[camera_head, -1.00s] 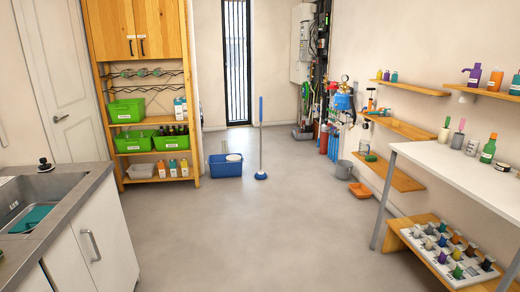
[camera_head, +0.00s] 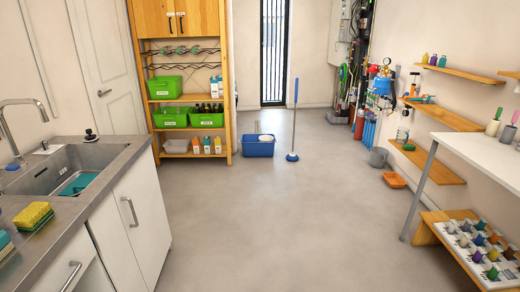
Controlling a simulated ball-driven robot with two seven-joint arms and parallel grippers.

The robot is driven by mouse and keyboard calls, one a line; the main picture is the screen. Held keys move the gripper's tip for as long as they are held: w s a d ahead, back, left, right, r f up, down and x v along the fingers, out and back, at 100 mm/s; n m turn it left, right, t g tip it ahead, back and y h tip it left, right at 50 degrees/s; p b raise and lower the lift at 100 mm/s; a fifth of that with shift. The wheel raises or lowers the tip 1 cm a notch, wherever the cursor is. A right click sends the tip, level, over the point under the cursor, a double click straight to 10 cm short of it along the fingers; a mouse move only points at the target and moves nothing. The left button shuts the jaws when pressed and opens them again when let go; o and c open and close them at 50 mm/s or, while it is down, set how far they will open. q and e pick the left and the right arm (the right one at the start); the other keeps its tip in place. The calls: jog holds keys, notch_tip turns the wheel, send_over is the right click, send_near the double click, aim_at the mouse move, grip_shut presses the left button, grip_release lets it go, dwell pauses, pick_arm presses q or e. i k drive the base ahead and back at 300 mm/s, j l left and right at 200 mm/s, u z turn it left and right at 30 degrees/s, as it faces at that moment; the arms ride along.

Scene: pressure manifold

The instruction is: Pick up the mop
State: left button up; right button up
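The mop (camera_head: 294,122) stands upright on the floor in the middle distance, with a blue upper handle, a grey lower pole and a blue round head (camera_head: 292,157). It stands just right of a blue tub (camera_head: 259,147), apart from it. Neither of my grippers shows in the head view.
A counter with a sink (camera_head: 70,165) and sponges (camera_head: 33,214) is at the left. A wooden shelf unit (camera_head: 229,80) with green crates stands behind. The central floor is clear.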

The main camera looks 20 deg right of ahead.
aim_at(291, 157)
jog(key=i+l+z, duration=0.25)
jog(key=i, duration=0.2)
jog(key=i+z, duration=0.25)
jog(key=i, duration=0.2)
jog(key=i+z, duration=0.2)
jog(key=i, duration=2.45)
